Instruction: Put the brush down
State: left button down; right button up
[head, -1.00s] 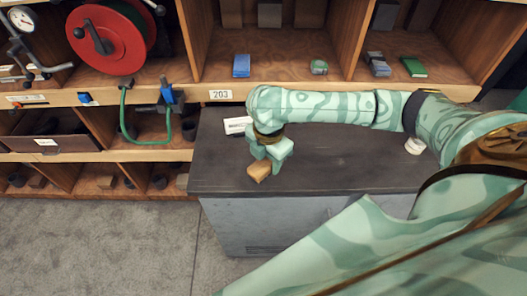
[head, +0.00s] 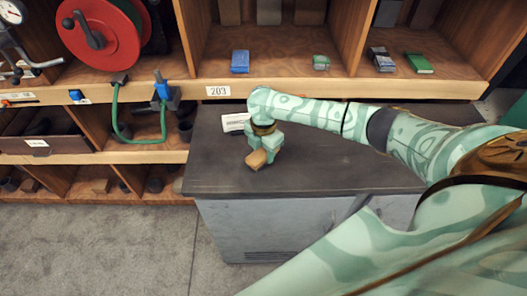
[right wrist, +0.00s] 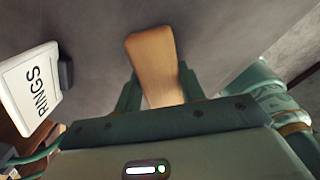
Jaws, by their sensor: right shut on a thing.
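The brush shows as a tan wooden block (head: 257,160) at the fingertips of my right gripper (head: 262,150). In the right wrist view the wooden part (right wrist: 154,62) stands between the two green fingers of my right gripper (right wrist: 162,92), which are shut on it. The brush is over the dark top of the grey cabinet (head: 330,170), near its left front part. I cannot tell whether it touches the top. Its bristles are not visible. My left gripper is not in view.
A white card (head: 235,122) stands behind the gripper; in the right wrist view a label marked RINGS (right wrist: 30,90) is at the left. Shelves with a blue box (head: 240,61) and a red reel (head: 98,37) are behind. The cabinet top right of the gripper is clear.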

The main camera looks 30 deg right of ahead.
aim_at(263, 151)
jog(key=o, duration=1)
jog(key=shift+f, duration=0.1)
jog(key=shift+c, duration=0.2)
notch_tip(263, 151, up, 12)
jog(key=p, duration=0.3)
jog(key=shift+p, duration=0.35)
